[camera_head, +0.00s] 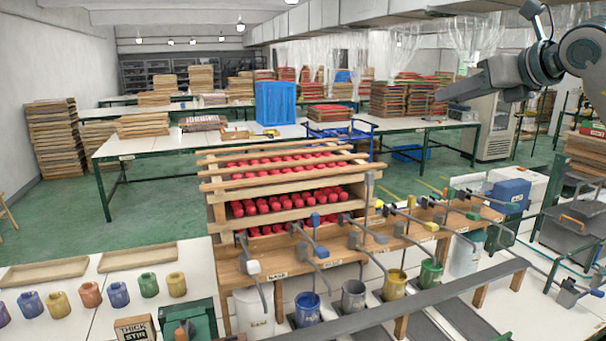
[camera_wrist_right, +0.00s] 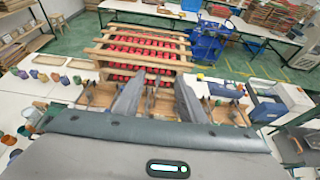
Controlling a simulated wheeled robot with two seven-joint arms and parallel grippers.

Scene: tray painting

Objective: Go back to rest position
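My right gripper (camera_head: 460,85) is raised high at the upper right of the head view, pointing left, clear of the tables and racks. In the right wrist view my right gripper (camera_wrist_right: 158,88) shows two grey fingers standing apart with nothing between them. In the head view the fingers are seen from the side and overlap. My left arm and left gripper are not in either view.
A wooden rack (camera_head: 290,178) holds rows of red pieces. Before it stand paint pots, including a blue pot (camera_head: 307,311) and a green pot (camera_head: 431,274), with levers above. Small coloured jars (camera_head: 118,294) stand at left. A blue crate (camera_head: 275,103) is behind.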

